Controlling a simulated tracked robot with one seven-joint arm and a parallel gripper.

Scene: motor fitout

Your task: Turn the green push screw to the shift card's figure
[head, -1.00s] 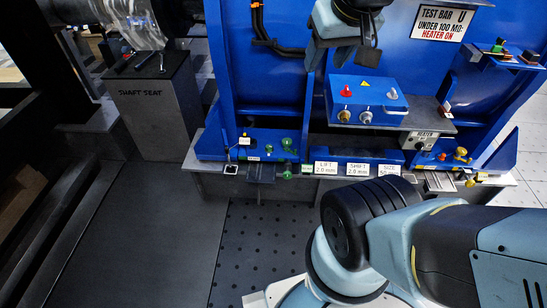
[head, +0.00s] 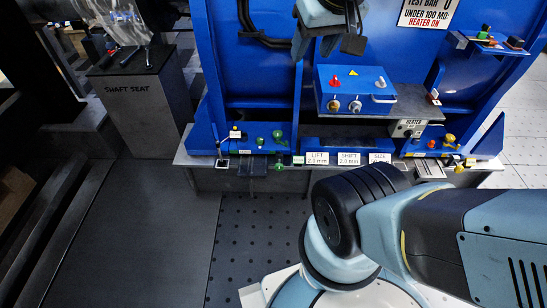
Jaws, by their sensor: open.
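Green knobs sit at the front left of the blue machine: a round-headed green screw (head: 277,135), a smaller green one (head: 260,141) beside it, and a green knob (head: 279,166) at the bench's front edge. I cannot tell which is the push screw. The shift card (head: 349,158) stands on the front edge and reads 2.0 mm. The lift card (head: 317,158) to its left also reads 2.0 mm. My gripper (head: 328,44) hangs at the top centre, open and empty, above the blue control box and well away from the green knobs.
The control box (head: 355,90) with red and silver knobs stands below my gripper. A heater unit (head: 408,128), yellow knobs (head: 449,139) and a side card (head: 380,158) are to the right. The shaft seat (head: 140,95) stands at left. The dark floor (head: 150,225) in front is clear.

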